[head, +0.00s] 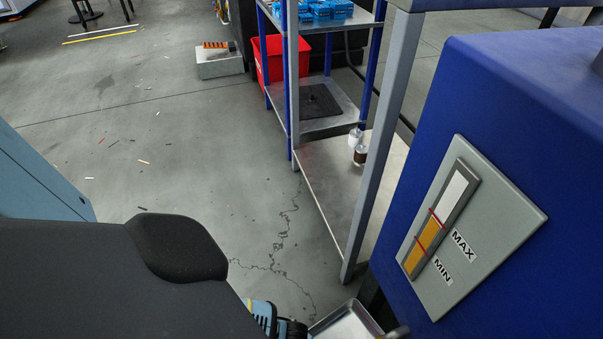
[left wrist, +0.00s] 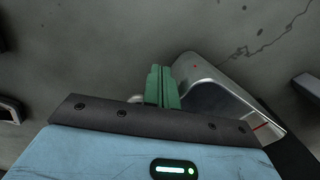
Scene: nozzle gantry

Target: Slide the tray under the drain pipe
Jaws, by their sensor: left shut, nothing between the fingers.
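The tray (head: 347,323) is a shallow shiny metal pan on the floor at the bottom edge of the head view, partly cut off. In the left wrist view the tray (left wrist: 206,70) shows its bright rim just right of my fingers. My left gripper (left wrist: 162,72) has green fingers, shut and empty, beside the tray's near end; whether they touch it is unclear. A short grey pipe-like end (head: 397,332) shows at the bottom of the head view, right of the tray; I cannot tell if it is the drain pipe. My right gripper is out of view.
A blue tank (head: 480,110) with a level gauge (head: 440,238) stands at right. A metal shelf rack (head: 325,180) stands beside it, its front leg near the tray. A red bin (head: 268,62) is behind. The cracked grey floor left of the rack is mostly open.

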